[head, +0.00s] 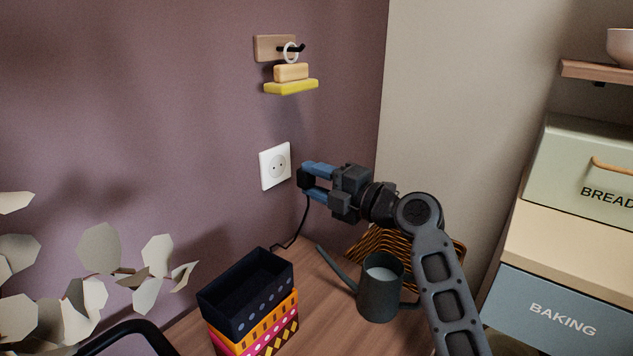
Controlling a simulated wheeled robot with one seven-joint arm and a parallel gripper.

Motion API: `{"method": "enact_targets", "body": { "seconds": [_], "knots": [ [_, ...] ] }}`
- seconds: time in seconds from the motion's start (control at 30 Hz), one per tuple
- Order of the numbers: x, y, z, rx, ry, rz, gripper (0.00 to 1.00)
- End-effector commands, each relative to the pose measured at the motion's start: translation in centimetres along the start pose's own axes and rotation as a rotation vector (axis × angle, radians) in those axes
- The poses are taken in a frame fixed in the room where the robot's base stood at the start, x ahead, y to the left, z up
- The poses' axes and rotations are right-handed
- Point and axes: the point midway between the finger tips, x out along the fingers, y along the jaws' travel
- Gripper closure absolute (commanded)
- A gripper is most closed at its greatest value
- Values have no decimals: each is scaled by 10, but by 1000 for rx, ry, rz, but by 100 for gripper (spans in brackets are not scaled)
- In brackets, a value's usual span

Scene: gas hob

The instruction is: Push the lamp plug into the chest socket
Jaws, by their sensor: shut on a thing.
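The white wall socket (275,166) is a square plate with a round recess and two holes, on the purple wall. My gripper (309,182) is just right of it, its blue fingers shut on the black lamp plug (304,180). The plug is at the fingertips, on the side toward the socket. A narrow gap shows between plug and socket plate, and the socket's holes are bare. The plug's pins are not visible. A black cord (305,217) hangs from the plug down to the wooden top.
A hook rack (275,48) hangs above the socket. Pale leaves (100,248) are at left. A bread box (590,170) is at right.

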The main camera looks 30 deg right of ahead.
Motion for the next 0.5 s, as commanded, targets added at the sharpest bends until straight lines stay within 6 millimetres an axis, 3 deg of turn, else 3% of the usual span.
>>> {"method": "enact_targets", "body": {
  "seconds": [0.5],
  "knots": [
    [42, 1, 0, 1, 2, -1, 85]
  ]
}}
